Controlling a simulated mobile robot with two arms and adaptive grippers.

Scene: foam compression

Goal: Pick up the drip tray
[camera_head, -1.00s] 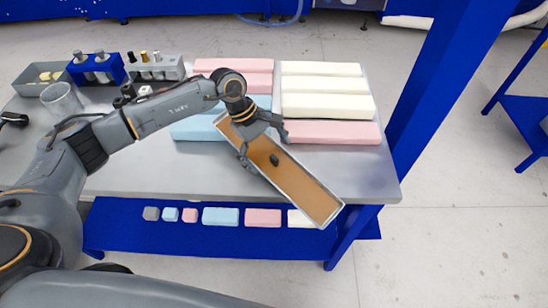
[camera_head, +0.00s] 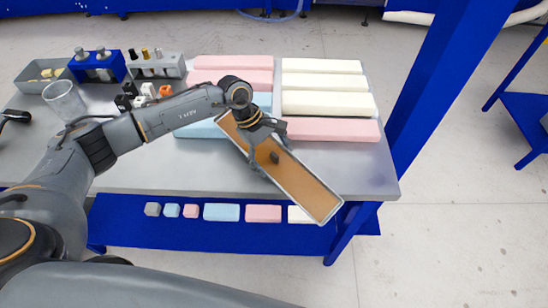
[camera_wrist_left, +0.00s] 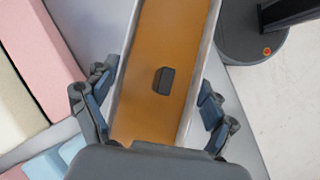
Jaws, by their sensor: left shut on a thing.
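The drip tray (camera_head: 310,190) is a long, shallow tray with an orange-brown floor and a pale rim. A small dark block sits on its floor. In the head view the tray lies slantwise, its near end past the table's front edge. My left gripper (camera_head: 270,156) is shut across the tray's width, near the middle. In the left wrist view the tray (camera_wrist_left: 140,100) runs between the two fingers of the gripper (camera_wrist_left: 153,112), one beside each long side. I cannot tell whether the tray's underside touches the table. My right gripper is not in view.
Pink, cream and blue foam slabs (camera_head: 328,105) lie on the grey table (camera_head: 360,170) behind the tray. A clear cup (camera_head: 65,102), a blue rack (camera_head: 97,70) and a grey bin (camera_head: 40,77) stand at the left. Small foam blocks (camera_head: 221,212) sit on the lower blue shelf.

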